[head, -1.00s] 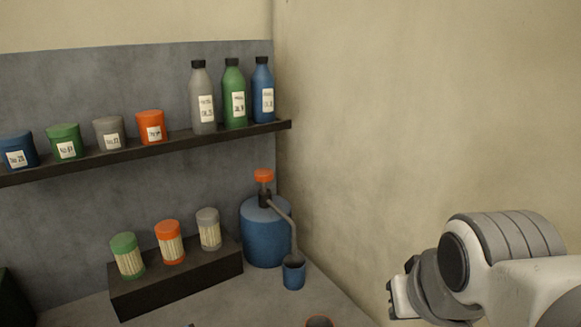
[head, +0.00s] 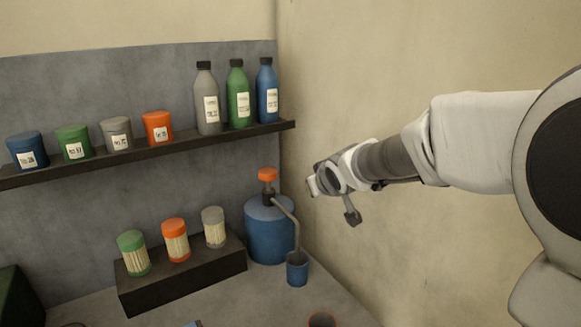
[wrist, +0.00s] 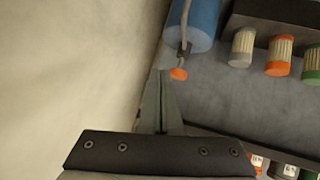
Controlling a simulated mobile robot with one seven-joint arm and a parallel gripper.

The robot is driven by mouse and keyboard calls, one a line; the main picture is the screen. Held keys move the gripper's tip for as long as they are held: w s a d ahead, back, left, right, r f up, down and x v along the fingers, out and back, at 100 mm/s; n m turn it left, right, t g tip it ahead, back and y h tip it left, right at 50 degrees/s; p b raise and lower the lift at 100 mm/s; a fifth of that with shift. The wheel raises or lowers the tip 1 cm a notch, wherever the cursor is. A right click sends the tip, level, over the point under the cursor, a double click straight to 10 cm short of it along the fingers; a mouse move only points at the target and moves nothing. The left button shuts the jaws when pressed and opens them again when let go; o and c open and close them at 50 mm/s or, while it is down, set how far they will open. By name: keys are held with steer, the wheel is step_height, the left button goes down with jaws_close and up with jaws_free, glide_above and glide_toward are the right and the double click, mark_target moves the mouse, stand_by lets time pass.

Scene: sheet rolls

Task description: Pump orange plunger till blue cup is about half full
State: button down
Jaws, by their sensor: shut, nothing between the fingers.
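The orange plunger (head: 268,174) tops the blue pump jug (head: 270,235), standing in the corner, and looks raised. A grey spout curves down from it to the blue cup (head: 297,273), which stands upright on the counter. The cup's fill level cannot be made out. My gripper (head: 311,186) is in the air right of the plunger, apart from it, in the head view. In the wrist view, my gripper's fingers (wrist: 163,73) are together and empty, with the orange plunger (wrist: 179,74) just right of their tips in the picture. The blue jug (wrist: 195,25) shows above; the cup is not clear there.
A dark shelf (head: 180,143) above holds several tubs and three bottles. The bare wall (head: 420,70) is close on the right. An orange-rimmed pot (head: 322,319) sits at the bottom edge.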

steer(key=w+a+r+n+t+y+p, duration=0.1)
steer(key=w+a+y, duration=0.5)
steer(key=w, duration=0.6)
steer(key=shift+w+a+r+n+t, duration=0.15)
steer(key=shift+w+a+n+t, duration=0.15)
steer(key=shift+a+t, duration=0.3)
steer(key=p, duration=0.1)
glide_above(272, 174)
step_height(272, 174, down, 2)
steer(key=shift+a+f, duration=0.1)
steer(key=shift+f, duration=0.15)
step_height(272, 174, down, 3)
steer(key=shift+r, duration=0.15)
steer(key=shift+f, duration=0.65)
steer(key=shift+b, duration=0.3)
